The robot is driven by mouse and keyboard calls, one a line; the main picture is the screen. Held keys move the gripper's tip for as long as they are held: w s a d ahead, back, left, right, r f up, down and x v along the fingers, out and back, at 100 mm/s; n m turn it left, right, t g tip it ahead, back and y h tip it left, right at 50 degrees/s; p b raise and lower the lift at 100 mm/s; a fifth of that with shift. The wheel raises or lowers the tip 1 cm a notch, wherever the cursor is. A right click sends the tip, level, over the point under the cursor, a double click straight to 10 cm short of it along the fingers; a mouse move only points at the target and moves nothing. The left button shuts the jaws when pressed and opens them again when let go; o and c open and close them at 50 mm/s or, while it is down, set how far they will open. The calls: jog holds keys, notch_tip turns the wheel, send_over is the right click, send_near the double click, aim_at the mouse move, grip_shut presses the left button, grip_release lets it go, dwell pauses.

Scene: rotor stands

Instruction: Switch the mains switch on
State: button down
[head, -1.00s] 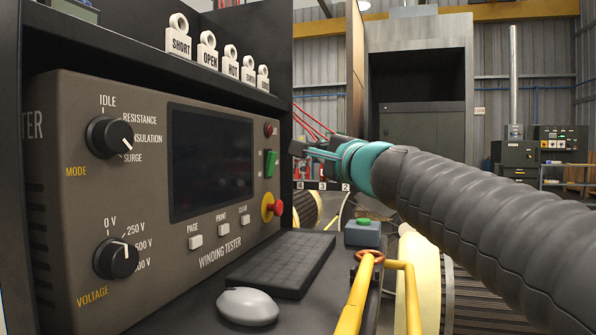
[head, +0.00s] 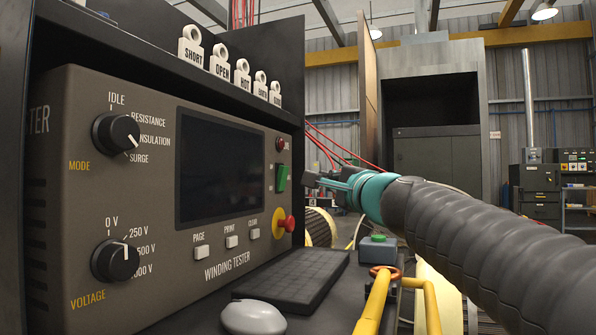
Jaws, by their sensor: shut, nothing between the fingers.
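The winding tester (head: 75,205) fills the left of the head view. A green rocker switch (head: 281,178) sits at the right edge of its front panel, and I take it for the mains switch. Its position, on or off, is too small to tell. A dark red lamp (head: 280,143) is above it. My gripper (head: 309,179) is shut and empty.
A red emergency stop on a yellow base (head: 286,223) is just below the switch. Labelled tags (head: 219,63) stand on the shelf above. A keyboard (head: 295,278) and mouse (head: 252,317) lie in front. Red cables (head: 335,145) hang behind my gripper.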

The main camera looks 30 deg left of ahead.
aim_at(282, 178)
jog(key=w+a+r+p, duration=0.2)
jog(key=w+a+p, duration=0.1)
jog(key=a, duration=0.7)
jog(key=shift+w, duration=0.8)
jog(key=shift+r, duration=0.1)
jog(key=shift+r, duration=0.1)
jog(key=shift+r+n+g+p, duration=0.1)
jog(key=shift+n+g+p, duration=0.2)
jog(key=shift+p, duration=0.6)
